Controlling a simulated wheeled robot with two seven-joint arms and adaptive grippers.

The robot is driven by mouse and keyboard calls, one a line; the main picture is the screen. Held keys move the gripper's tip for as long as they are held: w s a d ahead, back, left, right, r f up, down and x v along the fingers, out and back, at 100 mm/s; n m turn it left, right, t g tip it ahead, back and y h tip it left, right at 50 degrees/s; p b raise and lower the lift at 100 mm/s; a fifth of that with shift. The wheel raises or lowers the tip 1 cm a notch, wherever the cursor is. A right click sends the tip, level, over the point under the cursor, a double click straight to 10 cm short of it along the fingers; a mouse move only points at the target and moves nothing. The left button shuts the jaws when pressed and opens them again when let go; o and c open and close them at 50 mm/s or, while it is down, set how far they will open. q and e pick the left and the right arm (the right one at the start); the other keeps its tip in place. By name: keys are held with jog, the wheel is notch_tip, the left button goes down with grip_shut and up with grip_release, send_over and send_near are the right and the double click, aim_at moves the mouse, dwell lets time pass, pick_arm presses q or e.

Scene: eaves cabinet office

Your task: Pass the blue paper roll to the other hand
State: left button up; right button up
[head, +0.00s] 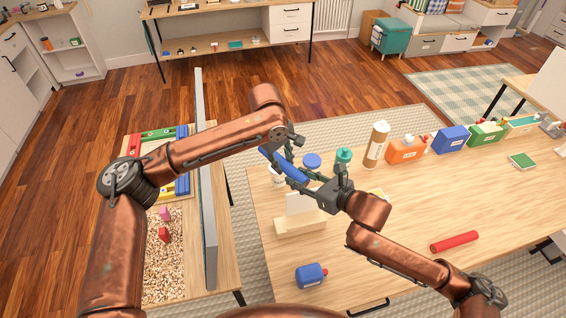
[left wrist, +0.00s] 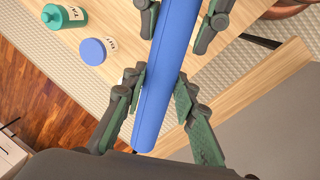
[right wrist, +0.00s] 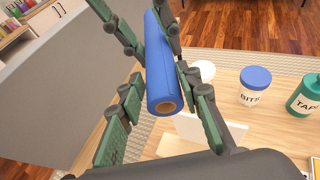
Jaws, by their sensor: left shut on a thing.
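The blue paper roll (head: 283,162) is held in the air above the left part of the table, tilted, between my two grippers. My left gripper (left wrist: 160,78) is shut on the roll, with its fingers on both sides. My right gripper (right wrist: 162,76) has its fingers on either side of the roll's other part, and they look open around it. The roll's open hollow end shows in the right wrist view (right wrist: 165,92), toward my right palm. The roll also runs through the left wrist view (left wrist: 165,75).
Below the grippers stand a cream holder (head: 300,222), a blue-lidded jar (head: 312,160) and a teal bottle (head: 343,157). A grey divider (head: 207,180) stands left. The table's middle right is clear.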

jog(key=o, duration=0.4)
jog(key=shift+c, duration=0.2)
jog(key=shift+d, duration=0.1)
